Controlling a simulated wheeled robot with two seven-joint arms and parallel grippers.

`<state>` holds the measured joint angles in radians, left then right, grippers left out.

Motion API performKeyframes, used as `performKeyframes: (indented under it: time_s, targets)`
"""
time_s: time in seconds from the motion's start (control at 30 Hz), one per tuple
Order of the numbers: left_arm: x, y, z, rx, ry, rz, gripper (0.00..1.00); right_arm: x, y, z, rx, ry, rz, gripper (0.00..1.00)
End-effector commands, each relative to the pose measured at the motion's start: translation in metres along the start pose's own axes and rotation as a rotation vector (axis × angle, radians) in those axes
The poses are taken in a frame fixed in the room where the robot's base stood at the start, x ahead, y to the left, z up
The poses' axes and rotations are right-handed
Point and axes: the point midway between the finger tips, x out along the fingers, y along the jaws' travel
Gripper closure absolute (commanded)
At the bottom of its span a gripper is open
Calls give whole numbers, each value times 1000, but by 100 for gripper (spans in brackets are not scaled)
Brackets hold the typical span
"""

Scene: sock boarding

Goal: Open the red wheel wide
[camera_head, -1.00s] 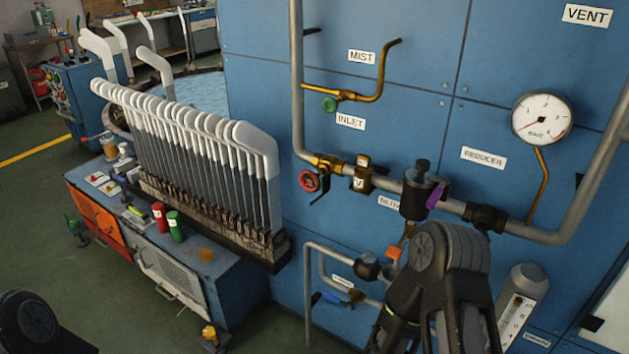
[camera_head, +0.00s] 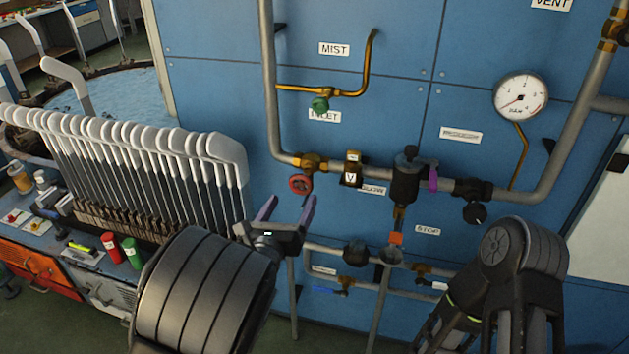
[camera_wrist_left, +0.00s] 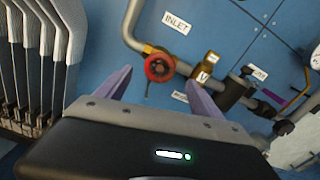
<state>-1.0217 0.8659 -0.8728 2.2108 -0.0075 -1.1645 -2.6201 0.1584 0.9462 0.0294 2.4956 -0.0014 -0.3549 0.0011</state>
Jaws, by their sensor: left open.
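The red wheel (camera_head: 300,184) is a small round handwheel on a brass valve, at the lower bend of the grey pipe under the INLET label (camera_head: 324,116). My left gripper (camera_head: 289,206) is open and empty, its two purple fingers pointing up at the wheel from just below and in front. In the left wrist view the red wheel (camera_wrist_left: 159,68) shows between the spread fingers of the left gripper (camera_wrist_left: 157,82), apart from both. My right arm stands at the lower right of the head view; its gripper does not show.
A green wheel (camera_head: 320,105) sits above on the mist branch. Right of the red wheel are a brass fitting (camera_head: 351,168), a dark reducer (camera_head: 405,178) with a purple part, and a gauge (camera_head: 521,97). A rack of sock boards (camera_head: 150,150) stands close on the left.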

Motion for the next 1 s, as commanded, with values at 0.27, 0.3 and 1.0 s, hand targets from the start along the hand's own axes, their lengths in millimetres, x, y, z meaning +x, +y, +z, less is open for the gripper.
performKeyframes:
  time_s: [0.27, 0.3, 1.0]
  targets:
    - [0, 0, 0, 5, 0, 0, 23, 0, 0, 0, 0, 0, 0, 100]
    - [0, 0, 0, 4, 1, 0, 23, 0, 0, 0, 0, 0, 0, 100]
    - [76, 1, -1, 2, 3, 1, 23, -14, -6, 0, 0, -1, 0, 100]
